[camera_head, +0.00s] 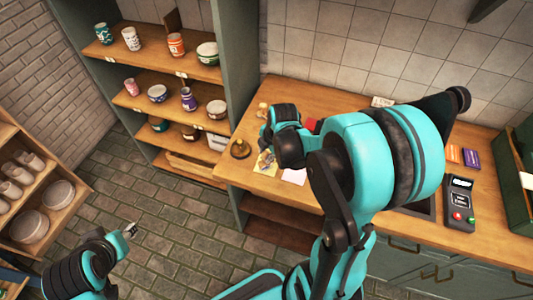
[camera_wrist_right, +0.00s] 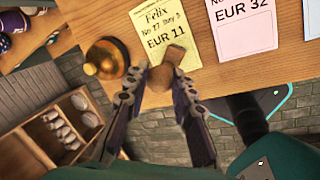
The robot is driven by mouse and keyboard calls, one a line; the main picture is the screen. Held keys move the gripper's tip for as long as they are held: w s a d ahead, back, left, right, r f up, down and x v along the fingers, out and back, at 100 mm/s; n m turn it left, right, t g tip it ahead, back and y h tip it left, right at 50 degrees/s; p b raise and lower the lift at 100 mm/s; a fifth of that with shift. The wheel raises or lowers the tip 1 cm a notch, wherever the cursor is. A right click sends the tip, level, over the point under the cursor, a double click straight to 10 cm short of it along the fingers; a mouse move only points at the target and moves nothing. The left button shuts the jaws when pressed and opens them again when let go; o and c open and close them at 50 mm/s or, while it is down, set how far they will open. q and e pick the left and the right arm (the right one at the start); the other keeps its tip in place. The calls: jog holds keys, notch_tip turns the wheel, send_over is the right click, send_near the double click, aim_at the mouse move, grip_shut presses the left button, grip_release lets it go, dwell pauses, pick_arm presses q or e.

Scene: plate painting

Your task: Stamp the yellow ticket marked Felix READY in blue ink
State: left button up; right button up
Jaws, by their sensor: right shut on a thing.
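The yellow ticket (camera_wrist_right: 157,32) marked Felix, No 17, EUR 11 lies on the wooden counter in the right wrist view. It shows small and partly covered in the head view (camera_head: 265,160). My right gripper (camera_wrist_right: 168,80) is shut on a brown wooden stamp (camera_wrist_right: 166,71), at the ticket's lower edge in that picture. I cannot tell whether the stamp touches the ticket, and its inked face is hidden. In the head view my right arm hides much of the counter. My left gripper (camera_head: 131,230) is over the floor at lower left, too small to tell its state.
A brass bell (camera_wrist_right: 106,59) stands left of the yellow ticket, and a pink ticket (camera_wrist_right: 244,25) marked EUR 32 lies right of it. A red item (camera_head: 313,124) shows behind my arm. A card terminal (camera_head: 459,200) stands at right. Shelves of pottery (camera_head: 180,100) stand left.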

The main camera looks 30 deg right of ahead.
jog(key=shift+r+p, duration=1.65)
jog(key=shift+r, duration=0.7)
jog(key=shift+f, duration=0.1)
